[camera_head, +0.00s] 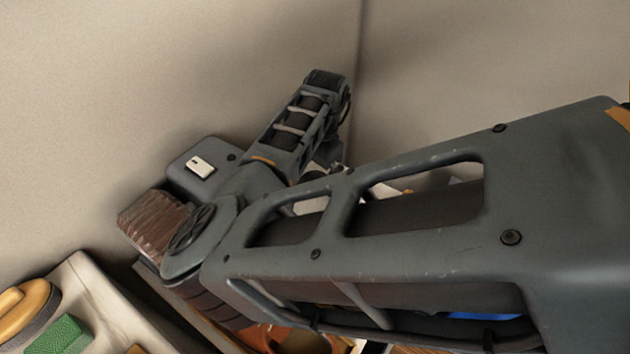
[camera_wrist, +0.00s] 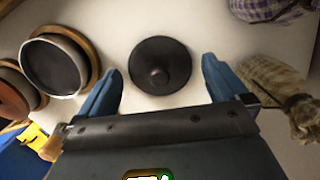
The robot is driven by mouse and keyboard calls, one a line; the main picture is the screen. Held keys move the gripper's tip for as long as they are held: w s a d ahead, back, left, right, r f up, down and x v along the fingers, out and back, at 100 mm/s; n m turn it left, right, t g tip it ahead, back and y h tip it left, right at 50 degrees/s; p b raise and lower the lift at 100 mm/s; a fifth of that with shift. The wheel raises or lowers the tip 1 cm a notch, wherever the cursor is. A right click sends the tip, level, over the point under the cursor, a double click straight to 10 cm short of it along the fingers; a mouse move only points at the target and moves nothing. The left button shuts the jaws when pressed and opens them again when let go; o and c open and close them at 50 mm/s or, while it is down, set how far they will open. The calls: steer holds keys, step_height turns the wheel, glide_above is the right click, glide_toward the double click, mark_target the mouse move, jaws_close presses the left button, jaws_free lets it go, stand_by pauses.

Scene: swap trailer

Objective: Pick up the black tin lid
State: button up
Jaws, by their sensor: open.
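The black tin lid (camera_wrist: 160,65) is a dark round disc with a small raised knob at its middle. It lies on a pale surface (camera_wrist: 118,20) in the wrist view, just beyond my gripper. My gripper (camera_wrist: 158,82) is open, with a blue finger on each side of the lid's near edge. Nothing is between the fingers except the near part of the view toward the lid; contact cannot be told. In the head view my arm blocks the scene, and the lid and the gripper's fingertips are hidden.
Left of the lid is a dark round pan-like dish (camera_wrist: 54,66), with a brown round item (camera_wrist: 14,90) beside it. A tied cloth sack (camera_wrist: 275,85) stands close to the right finger, and a purple checked bundle (camera_wrist: 270,8) is at upper right. A green block (camera_head: 66,337) shows in the head view.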

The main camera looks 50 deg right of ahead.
mark_target(314, 176)
steer(key=shift+f, duration=0.1)
steer(key=c, duration=0.9)
steer(key=shift+c, duration=0.2)
step_height(314, 176, up, 4)
steer(key=s+d+r, duration=0.2)
steer(key=s, duration=0.1)
steer(key=s+d+r, duration=0.2)
steer(key=s, duration=0.1)
steer(key=s+d+r, duration=0.2)
steer(key=s+r, duration=0.1)
steer(key=shift+s+r, duration=0.1)
steer(key=shift+s, duration=0.1)
steer(key=s+a+f+m+p, duration=0.1)
steer(key=s+a+m+p, duration=0.1)
steer(key=a+p, duration=0.7)
steer(key=shift+w+a+f+b, duration=0.1)
steer(key=shift+a+f+b, duration=0.2)
steer(key=shift+f+b, duration=0.9)
steer(key=shift+w+a+f+b, duration=0.1)
steer(key=shift+a+f+b, duration=0.15)
steer(key=shift+f+b, duration=0.9)
steer(key=shift+w+a+f+b, duration=0.1)
steer(key=shift+a+f+b, duration=0.2)
steer(key=shift+f+b, duration=0.9)
